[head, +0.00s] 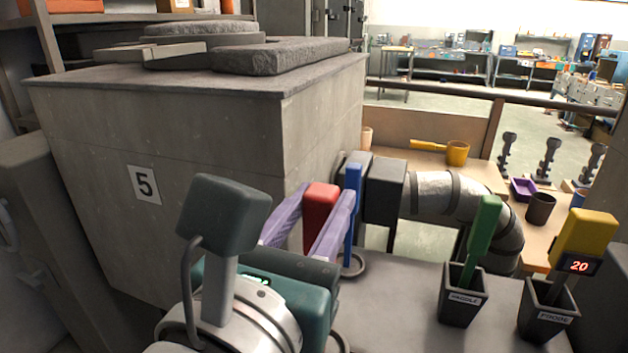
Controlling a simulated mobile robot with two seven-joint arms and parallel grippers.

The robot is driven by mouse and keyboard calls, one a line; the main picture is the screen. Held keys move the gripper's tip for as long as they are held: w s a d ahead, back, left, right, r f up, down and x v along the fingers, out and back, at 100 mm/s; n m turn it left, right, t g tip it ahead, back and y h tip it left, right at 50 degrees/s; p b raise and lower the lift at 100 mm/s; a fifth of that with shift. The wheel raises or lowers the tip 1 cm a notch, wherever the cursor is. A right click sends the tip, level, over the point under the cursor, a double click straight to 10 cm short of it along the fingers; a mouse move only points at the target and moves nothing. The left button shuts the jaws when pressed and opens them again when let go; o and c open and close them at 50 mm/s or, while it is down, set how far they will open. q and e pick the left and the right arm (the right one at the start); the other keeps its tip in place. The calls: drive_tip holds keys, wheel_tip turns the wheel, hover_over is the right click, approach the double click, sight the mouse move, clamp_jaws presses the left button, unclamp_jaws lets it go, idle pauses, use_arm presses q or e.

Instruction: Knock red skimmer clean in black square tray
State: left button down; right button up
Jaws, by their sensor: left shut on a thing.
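My left gripper (320,198), with a teal body and pale purple fingers, reaches in from the lower left over the grey bench. Its fingers are shut on the red skimmer (320,207). Only a red block-like handle end shows between the fingers; the rest of the skimmer is hidden behind the gripper. I cannot make out a black square tray in this view. My right gripper is not in view.
A blue upright handle (352,215) stands just right of the fingers. A large grey furnace block (210,150), marked 5, fills the left. A metal duct (440,195) lies behind. Dark holders carry a green paddle (482,240) and a yellow probe (583,238). The bench (400,310) is bare between.

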use_arm(q)
drive_tip(key=shift+f+b, duration=3.7)
drive_tip(key=shift+f, duration=0.3)
drive_tip(key=shift+f+b, duration=0.7)
drive_tip(key=shift+f, duration=0.05)
drive_tip(key=shift+r, duration=0.1)
wheel_tip(320, 180, up, 9)
drive_tip(key=p, duration=0.9)
